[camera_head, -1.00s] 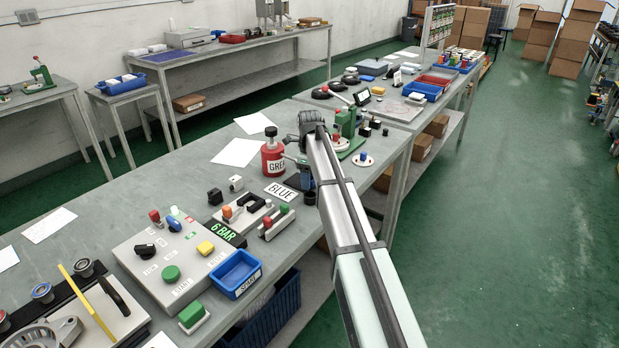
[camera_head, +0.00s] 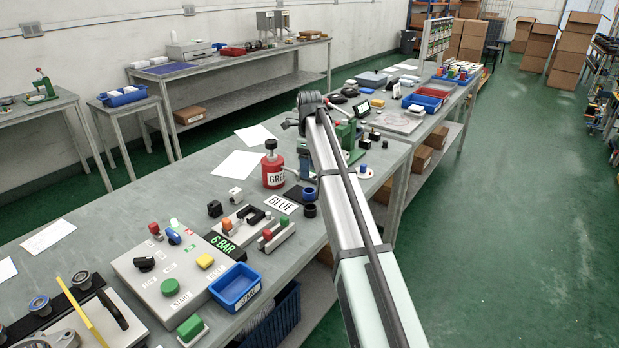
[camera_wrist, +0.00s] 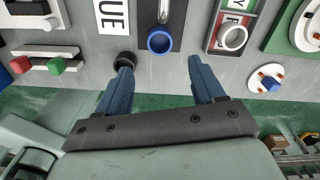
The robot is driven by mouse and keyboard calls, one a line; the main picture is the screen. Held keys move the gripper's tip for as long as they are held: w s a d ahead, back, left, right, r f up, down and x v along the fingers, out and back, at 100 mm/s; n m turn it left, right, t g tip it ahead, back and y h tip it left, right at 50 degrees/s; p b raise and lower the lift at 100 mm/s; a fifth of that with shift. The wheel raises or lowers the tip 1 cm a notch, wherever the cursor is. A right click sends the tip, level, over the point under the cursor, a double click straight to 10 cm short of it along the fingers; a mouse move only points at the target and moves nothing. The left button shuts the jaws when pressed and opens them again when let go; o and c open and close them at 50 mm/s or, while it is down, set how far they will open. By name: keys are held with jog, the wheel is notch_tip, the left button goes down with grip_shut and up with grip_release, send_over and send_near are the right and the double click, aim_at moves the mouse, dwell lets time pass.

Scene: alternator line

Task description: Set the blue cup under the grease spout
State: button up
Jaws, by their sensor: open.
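The blue cup (camera_wrist: 160,40) stands upright on a dark pad (camera_wrist: 172,32), just ahead of my fingertips in the wrist view. In the head view the blue cup (camera_head: 309,194) is to the right of the red grease can (camera_head: 273,172). A chrome tube (camera_wrist: 163,11), apparently the grease spout, shows just beyond the cup; whether it overhangs the cup I cannot tell. My gripper (camera_wrist: 160,67) is open, its blue fingers spread to either side of the cup's line with nothing between them. In the head view my arm hides most of the gripper.
A black cup (camera_wrist: 124,59) is close to my left finger in the wrist view. A "BLUE" label (camera_head: 281,204) lies nearby. A white-rimmed cup (camera_wrist: 232,37) and a round plate with a blue knob (camera_wrist: 268,78) are to the right. The bench edge runs below the fingers.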

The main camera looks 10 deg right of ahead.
jog(key=shift+r, duration=1.25)
jog(key=shift+d, duration=0.1)
